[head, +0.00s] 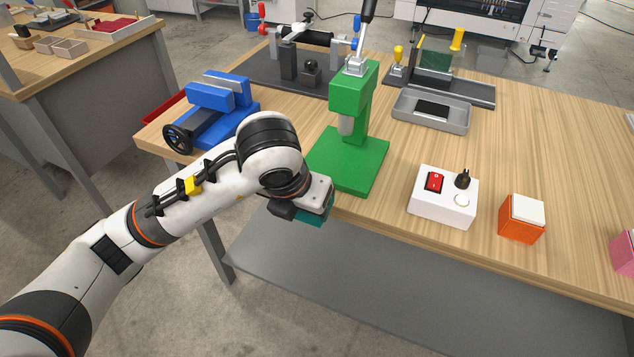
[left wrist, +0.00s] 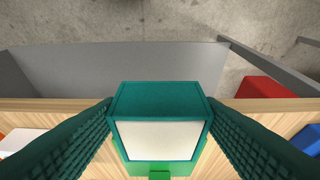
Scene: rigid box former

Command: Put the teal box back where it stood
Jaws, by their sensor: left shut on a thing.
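The teal box (left wrist: 160,100), with a white face (left wrist: 160,140), sits between the two dark ribbed fingers of my left gripper (left wrist: 160,112) in the left wrist view. The fingers press on its two sides. In the head view the teal box (head: 313,221) shows only as a small teal part under my left gripper (head: 302,207), in front of the table's near edge. The wrist hides most of it there. My right gripper is in neither view.
A green press (head: 350,160) stands just behind my left gripper, and a blue vise (head: 215,110) is at the left. A white switch box (head: 425,207), an orange box (head: 522,222) and a pink box (head: 625,252) line the front edge. Bare wood (head: 560,140) lies behind them.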

